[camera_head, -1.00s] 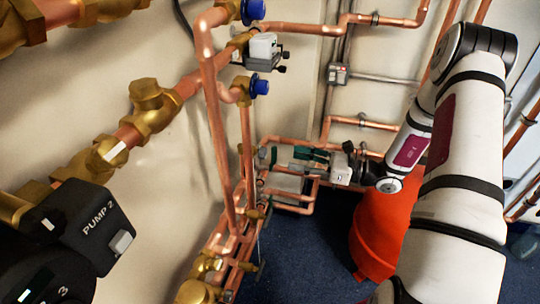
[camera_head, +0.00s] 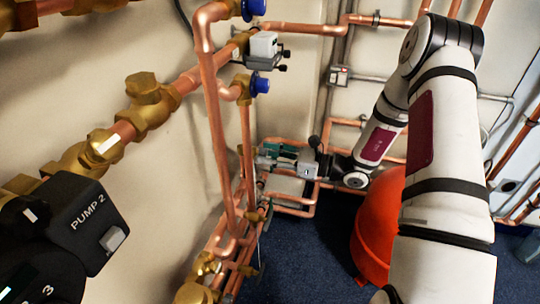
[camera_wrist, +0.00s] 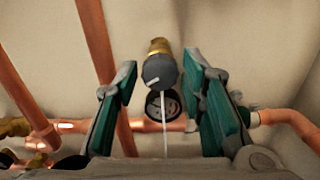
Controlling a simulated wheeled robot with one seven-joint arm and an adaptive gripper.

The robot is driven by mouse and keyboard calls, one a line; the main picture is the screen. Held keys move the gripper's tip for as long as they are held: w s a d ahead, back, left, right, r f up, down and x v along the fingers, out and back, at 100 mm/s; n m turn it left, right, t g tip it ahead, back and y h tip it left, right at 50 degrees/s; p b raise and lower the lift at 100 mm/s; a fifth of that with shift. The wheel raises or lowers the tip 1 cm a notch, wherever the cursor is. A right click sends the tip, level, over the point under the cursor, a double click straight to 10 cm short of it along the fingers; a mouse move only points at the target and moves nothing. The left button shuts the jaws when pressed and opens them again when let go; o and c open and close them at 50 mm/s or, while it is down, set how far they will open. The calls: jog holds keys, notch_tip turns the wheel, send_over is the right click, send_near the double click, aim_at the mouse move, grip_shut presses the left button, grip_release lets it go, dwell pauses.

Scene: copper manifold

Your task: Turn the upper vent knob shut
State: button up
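In the wrist view a dark grey round knob (camera_wrist: 158,72) with a short white mark sits on a brass fitting (camera_wrist: 159,47). The mark lies nearly level, tilted slightly. I take it to be the upper vent knob. My gripper (camera_wrist: 160,66) is open, with one green-padded finger on each side of the knob and a visible gap to each. Whether the knob is fully between the pads in depth I cannot tell. In the head view my gripper (camera_head: 266,156) is beside the upright copper pipes near the corner; the knob is not clearly seen there.
In the wrist view a dark round part (camera_wrist: 162,105) with pale markings is below the knob, and a copper pipe (camera_wrist: 150,125) crosses behind. In the head view upright copper pipes (camera_head: 222,150) stand left of my gripper. A red vessel (camera_head: 378,230) stands below my arm.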

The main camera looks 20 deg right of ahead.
grip_shut()
jog(key=shift+m+p, duration=0.3)
jog(key=m+p, duration=0.4)
jog(key=shift+r, duration=0.15)
jog(key=m+p, duration=0.3)
jog(key=m, duration=0.3)
jog(key=shift+s+m+p, duration=0.1)
jog(key=shift+m+p, duration=0.2)
jog(key=m+p, duration=0.2)
jog(key=m, duration=1.1)
jog(key=shift+f, duration=0.2)
jog(key=o, duration=0.6)
grip_release()
jog(key=shift+r, duration=0.1)
jog(key=shift+c, duration=0.2)
